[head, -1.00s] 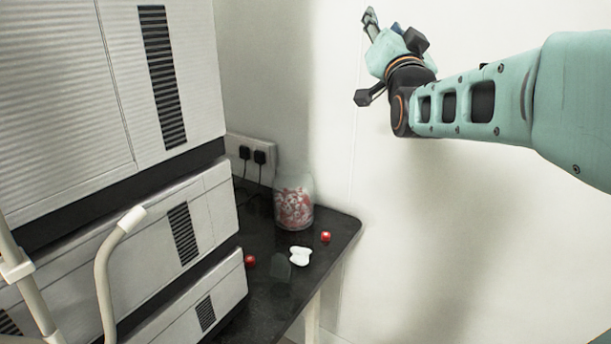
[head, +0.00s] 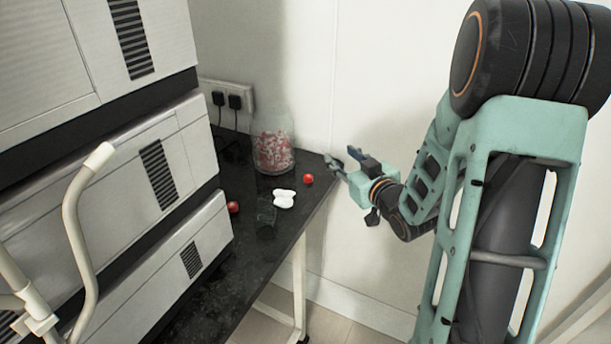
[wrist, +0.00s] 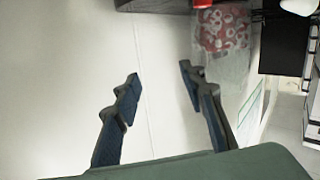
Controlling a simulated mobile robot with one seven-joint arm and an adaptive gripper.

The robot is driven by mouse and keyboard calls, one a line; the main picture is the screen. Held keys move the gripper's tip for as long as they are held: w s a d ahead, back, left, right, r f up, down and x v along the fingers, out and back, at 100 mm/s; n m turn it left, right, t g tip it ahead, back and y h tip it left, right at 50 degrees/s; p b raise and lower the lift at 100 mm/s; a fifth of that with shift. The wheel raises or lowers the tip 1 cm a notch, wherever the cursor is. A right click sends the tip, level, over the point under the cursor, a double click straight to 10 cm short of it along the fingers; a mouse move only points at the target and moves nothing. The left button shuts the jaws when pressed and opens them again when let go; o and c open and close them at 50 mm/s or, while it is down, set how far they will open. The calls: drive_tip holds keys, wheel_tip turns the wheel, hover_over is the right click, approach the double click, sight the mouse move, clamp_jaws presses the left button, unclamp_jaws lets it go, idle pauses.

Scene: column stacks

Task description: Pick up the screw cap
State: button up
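Two small red things that look like caps lie on the dark table: one (head: 308,179) near its right edge, the other (head: 233,207) by the stacked grey units. I cannot tell for sure which is the screw cap. A red thing (wrist: 203,3) also shows at the top edge of the wrist view, partly cut off. My gripper (head: 345,158) is to the right of the near-edge red cap, by the table's right edge and apart from it. In the wrist view my gripper (wrist: 158,78) is open, with nothing between its fingers.
A clear jar of red and white pieces (head: 273,150) stands at the back of the table (head: 262,262). A white lobed thing (head: 284,199) and a dark see-through thing (head: 266,212) are in front of it. Grey stacked units (head: 150,170) fill the left; a wall is behind.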

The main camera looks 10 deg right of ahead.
drive_tip(key=s+a+f+y, duration=0.1)
drive_tip(key=s+f, duration=0.3)
drive_tip(key=f, duration=0.1)
drive_tip(key=y+b, duration=0.1)
approach(310, 178)
drive_tip(key=shift+w+a+f+g, duration=0.15)
drive_tip(key=shift+w+a, duration=0.1)
drive_tip(key=shift+w, duration=0.3)
drive_tip(key=shift+w+a+f+g, duration=0.15)
drive_tip(key=shift+w+a, duration=0.1)
drive_tip(key=shift+w, duration=0.3)
drive_tip(key=shift+r+b+x, duration=0.15)
drive_tip(key=shift+b+x, duration=0.25)
drive_tip(key=shift+x, duration=1.15)
drive_tip(key=shift+r+b+x, duration=0.15)
drive_tip(key=shift+b+x, duration=0.2)
drive_tip(key=shift+x, duration=1.2)
drive_tip(key=shift+w+d, duration=0.1)
drive_tip(key=shift+d, duration=0.05)
drive_tip(key=c, duration=0.8)
